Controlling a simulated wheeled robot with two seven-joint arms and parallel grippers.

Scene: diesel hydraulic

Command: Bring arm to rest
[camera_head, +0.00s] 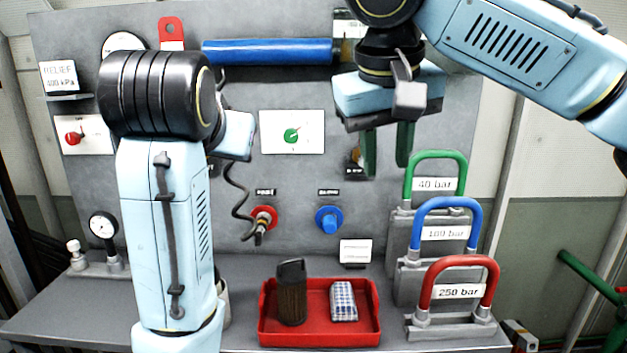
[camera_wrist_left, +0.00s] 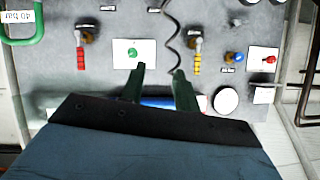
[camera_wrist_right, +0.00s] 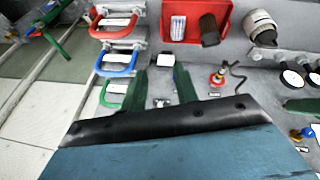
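My right arm (camera_head: 515,45) comes in from the upper right of the head view. Its gripper (camera_head: 388,150) hangs with green fingers pointing down in front of the grey panel, fingers apart and nothing between them. In the right wrist view the fingers (camera_wrist_right: 162,82) are also apart and empty. My left arm (camera_head: 165,215) stands upright at the left of the head view, its gripper body (camera_head: 236,134) partly hidden behind the black joint. The left fingers do not show clearly there. In the left wrist view they (camera_wrist_left: 158,80) are apart and empty, before the panel.
The grey panel (camera_head: 380,225) carries a blue cylinder (camera_head: 268,51), gauges and knobs. A red tray (camera_head: 319,338) on the bench holds a dark ribbed object (camera_head: 291,295) and a checked packet (camera_head: 343,302). Green, blue and red handled blocks (camera_head: 459,268) stand at right, below my right gripper.

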